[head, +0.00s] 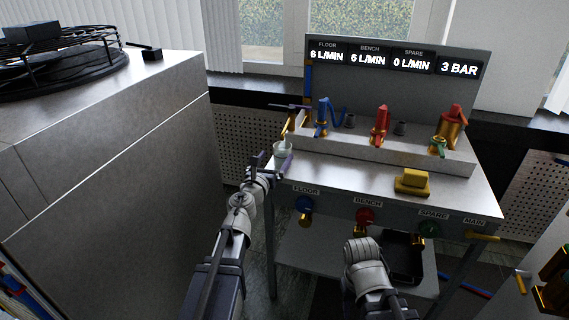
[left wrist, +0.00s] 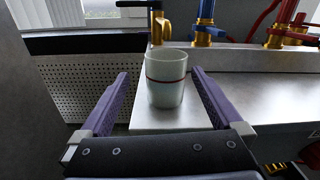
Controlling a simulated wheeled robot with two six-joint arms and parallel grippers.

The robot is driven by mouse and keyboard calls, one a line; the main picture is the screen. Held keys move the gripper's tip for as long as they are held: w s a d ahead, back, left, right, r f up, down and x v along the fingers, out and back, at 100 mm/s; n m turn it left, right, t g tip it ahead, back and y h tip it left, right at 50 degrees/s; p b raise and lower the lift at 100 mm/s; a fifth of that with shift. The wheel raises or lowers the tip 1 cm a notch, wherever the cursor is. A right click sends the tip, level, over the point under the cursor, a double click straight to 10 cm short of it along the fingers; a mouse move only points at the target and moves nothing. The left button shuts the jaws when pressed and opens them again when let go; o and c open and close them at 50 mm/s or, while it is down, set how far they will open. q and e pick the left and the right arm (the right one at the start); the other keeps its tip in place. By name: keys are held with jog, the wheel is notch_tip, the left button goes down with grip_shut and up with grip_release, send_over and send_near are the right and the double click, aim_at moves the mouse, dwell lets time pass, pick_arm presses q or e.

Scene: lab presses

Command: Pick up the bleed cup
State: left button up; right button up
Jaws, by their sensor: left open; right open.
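The bleed cup (left wrist: 166,80) is a pale, translucent cup with a dark red line around it. It stands upright on the left end of the metal bench top, and it also shows in the head view (head: 282,149). My left gripper (left wrist: 158,82) is open, with its purple fingers pointing at the cup, one to each side in the picture. The cup looks just ahead of or between the fingertips; the exact depth is hard to tell. In the head view the left gripper (head: 271,164) is right beside the cup. My right arm shows at the bottom, but its fingers are hidden.
Behind the cup is a brass tap (left wrist: 158,28). Blue, red and brass fittings (head: 380,126) stand along the raised ledge. A yellow block (head: 412,182) sits on the bench top (head: 345,172). A black tray (head: 404,262) is on the lower shelf. A grey cabinet (head: 120,150) stands left.

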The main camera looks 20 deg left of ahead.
pick_arm(q)
jog(key=shift+d+f+m+h+b, duration=0.1)
jog(key=shift+f+m+h+b, duration=0.25)
jog(key=shift+f+m, duration=0.45)
jog(key=shift+r, duration=0.1)
jog(key=shift+w+d+r, duration=0.1)
jog(key=shift+w+d, duration=0.1)
jog(key=shift+w, duration=1.1)
jog(key=shift+w+d+f, duration=0.1)
jog(key=shift+w+d, duration=0.15)
jog(key=shift+w, duration=1.05)
jog(key=shift+w+d+r, duration=0.1)
jog(key=shift+w+d, duration=0.1)
jog(key=shift+w, duration=1.1)
jog(key=shift+s, duration=0.1)
jog(key=shift+c, duration=0.2)
jog(key=c, duration=1.4)
jog(key=shift+r, duration=0.15)
